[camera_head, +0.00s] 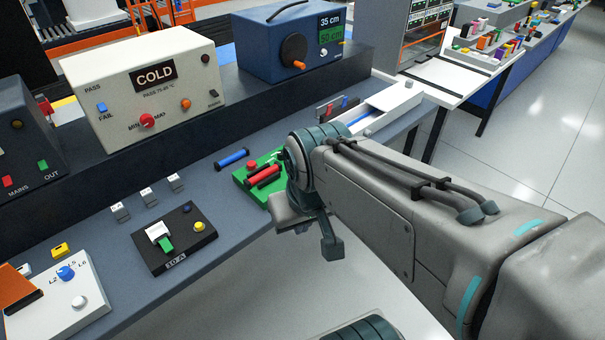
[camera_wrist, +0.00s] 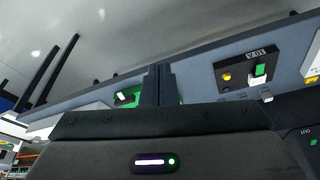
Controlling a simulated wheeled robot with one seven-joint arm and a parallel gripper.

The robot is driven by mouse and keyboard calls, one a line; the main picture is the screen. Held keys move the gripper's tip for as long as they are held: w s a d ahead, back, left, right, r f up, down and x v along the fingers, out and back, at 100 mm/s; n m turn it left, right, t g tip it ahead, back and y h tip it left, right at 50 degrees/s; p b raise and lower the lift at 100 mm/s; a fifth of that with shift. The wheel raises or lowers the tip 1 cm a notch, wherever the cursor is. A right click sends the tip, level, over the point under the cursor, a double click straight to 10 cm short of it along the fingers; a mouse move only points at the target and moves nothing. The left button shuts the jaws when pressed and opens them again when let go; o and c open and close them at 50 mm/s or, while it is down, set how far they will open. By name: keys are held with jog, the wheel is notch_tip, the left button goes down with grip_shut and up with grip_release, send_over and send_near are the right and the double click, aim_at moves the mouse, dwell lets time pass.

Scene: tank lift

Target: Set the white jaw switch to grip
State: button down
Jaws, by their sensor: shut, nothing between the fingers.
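I read no label naming a jaw switch or a grip setting, so I cannot tell for sure which part is the white jaw switch. A white switch-like piece (camera_head: 157,231) stands beside a green one on a black box marked 10 A (camera_head: 183,240). That box also shows in the wrist view (camera_wrist: 240,84), upside down. My gripper (camera_wrist: 158,70) is shut and empty, its fingers pressed together in front of the bench. In the head view my arm hides most of it, near the green block (camera_head: 252,181).
A white box with a blue knob (camera_head: 65,272) stands at the lower left. Several small white blocks (camera_head: 147,194) line the bench. A blue cylinder (camera_head: 232,160) lies near the green block. The COLD box (camera_head: 130,105) and a blue box (camera_head: 265,55) stand behind.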

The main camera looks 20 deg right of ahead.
jog(key=w+a+f+m+y+b, duration=0.1)
jog(key=w+f+m+y+b, duration=0.35)
jog(key=f+m, duration=0.25)
jog(key=w+a+f+m+y+b, duration=0.1)
jog(key=w+f+m+y+b, duration=0.2)
jog(key=f+m+y+b, duration=0.4)
jog(key=w+d+f+m+t+h+b, duration=0.1)
jog(key=w+d+f+m+t, duration=0.1)
jog(key=d+m, duration=0.4)
jog(key=w+d+f+m+t+h+b, duration=0.1)
jog(key=w+d+f+m+t+h, duration=0.1)
jog(key=d+m+t, duration=0.4)
jog(key=w+d+f+m+t+h+b, duration=0.2)
jog(key=w+d+m+t, duration=0.3)
jog(key=d, duration=0.4)
jog(key=shift+d+f+m+t, duration=0.3)
jog(key=shift+f+m+t, duration=0.15)
jog(key=shift+f, duration=0.3)
jog(key=x, duration=1)
jog(key=shift+f+p, duration=0.15)
jog(key=shift+p, duration=0.3)
